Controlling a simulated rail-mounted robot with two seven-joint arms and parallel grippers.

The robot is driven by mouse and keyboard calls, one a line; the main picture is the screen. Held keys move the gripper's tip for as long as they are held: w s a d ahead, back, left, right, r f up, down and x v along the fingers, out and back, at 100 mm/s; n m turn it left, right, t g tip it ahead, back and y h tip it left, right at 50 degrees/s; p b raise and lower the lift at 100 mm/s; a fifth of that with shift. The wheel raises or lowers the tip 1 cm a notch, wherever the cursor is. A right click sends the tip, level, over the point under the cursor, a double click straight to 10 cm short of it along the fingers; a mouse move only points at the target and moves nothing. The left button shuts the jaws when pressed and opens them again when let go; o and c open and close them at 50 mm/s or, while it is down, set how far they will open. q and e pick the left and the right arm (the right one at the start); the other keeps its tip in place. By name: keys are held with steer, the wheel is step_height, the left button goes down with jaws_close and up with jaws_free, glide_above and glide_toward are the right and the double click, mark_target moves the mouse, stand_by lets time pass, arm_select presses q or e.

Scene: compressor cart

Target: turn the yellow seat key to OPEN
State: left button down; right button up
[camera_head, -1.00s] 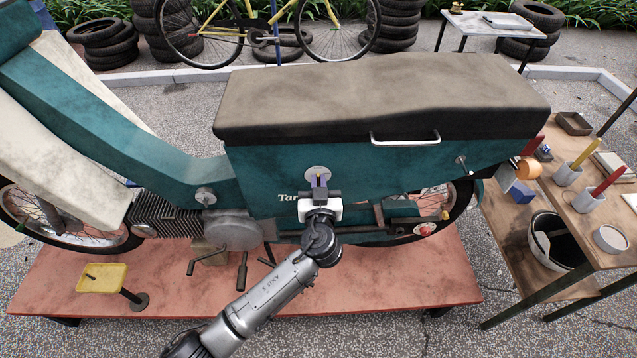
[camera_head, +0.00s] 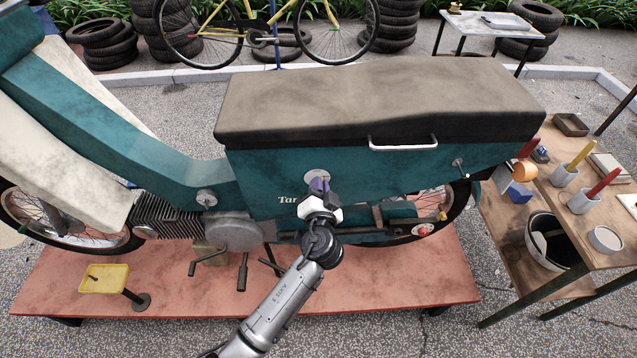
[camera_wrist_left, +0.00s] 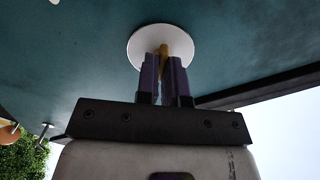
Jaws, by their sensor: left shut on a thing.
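The yellow seat key (camera_wrist_left: 163,52) shows in the left wrist view between two purple fingers, in front of a round pale lock plate (camera_wrist_left: 138,42) on the teal side panel. My left gripper (camera_wrist_left: 165,72) is shut on the key. In the head view, the left gripper (camera_head: 319,186) is at the lock plate (camera_head: 316,175), below the moped's seat (camera_head: 370,100), and its body is rolled to one side. It hides the key there. Any OPEN marking is too small or hidden to read. My right gripper is in neither view.
The moped's teal panel (camera_head: 260,190) surrounds the lock. A seat handle (camera_head: 403,144) sticks out at the upper right. The moped stands on a red platform (camera_head: 400,285) with a yellow tray (camera_head: 104,278). A wooden workbench (camera_head: 590,235) with pots stands at right.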

arm_select(q)
steer(key=shift+f+m+p, duration=0.1)
steer(key=shift+m+p, duration=1.5)
steer(key=shift+m, duration=2.1)
steer(key=c, duration=1.2)
jaws_free()
steer(key=shift+c, duration=0.2)
steer(key=s+p, duration=0.2)
steer(key=s, duration=1.1)
steer(key=shift+s+d, duration=0.35)
steer(key=shift+s, duration=0.05)
